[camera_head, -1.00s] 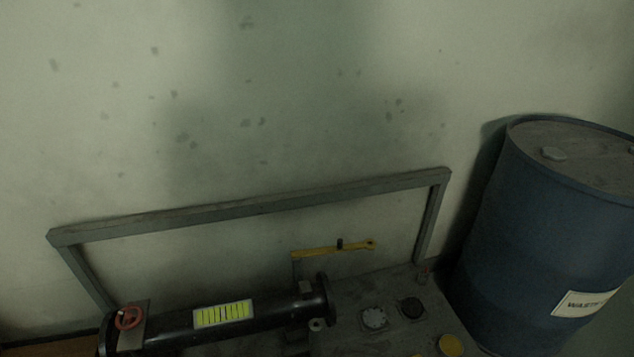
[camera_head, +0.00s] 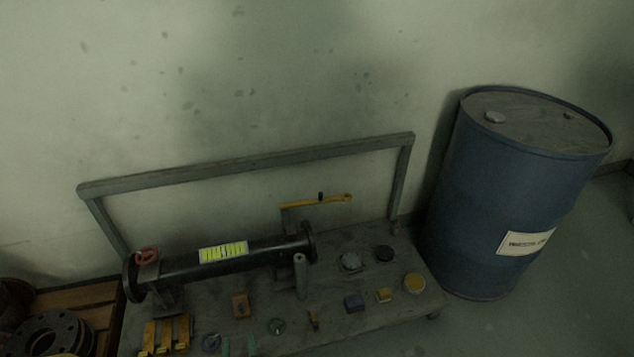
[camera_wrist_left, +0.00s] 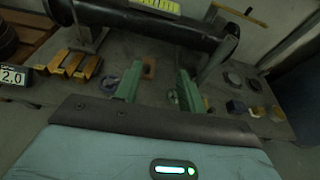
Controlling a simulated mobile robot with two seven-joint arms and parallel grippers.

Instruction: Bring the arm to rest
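My left gripper (camera_head: 238,346) shows only as two green fingertips at the bottom edge of the head view. In the left wrist view its two green fingers (camera_wrist_left: 160,88) stand apart, with nothing held between them. It is in front of the black pipe (camera_head: 215,258), over the front of the bench as seen in the picture. The pipe carries a yellow label (camera_head: 223,251) and a red handwheel (camera_head: 147,256) at its left end. A yellow bar-like handle (camera_head: 316,201) is behind the pipe. My right gripper is in neither view.
The grey bench (camera_head: 330,285) holds several small parts, among them yellow blocks (camera_head: 166,334), a blue block (camera_head: 354,302) and round discs. A grey frame (camera_head: 250,168) rises behind. A blue drum (camera_head: 505,190) stands right; black flanges (camera_head: 50,335) lie on a pallet left.

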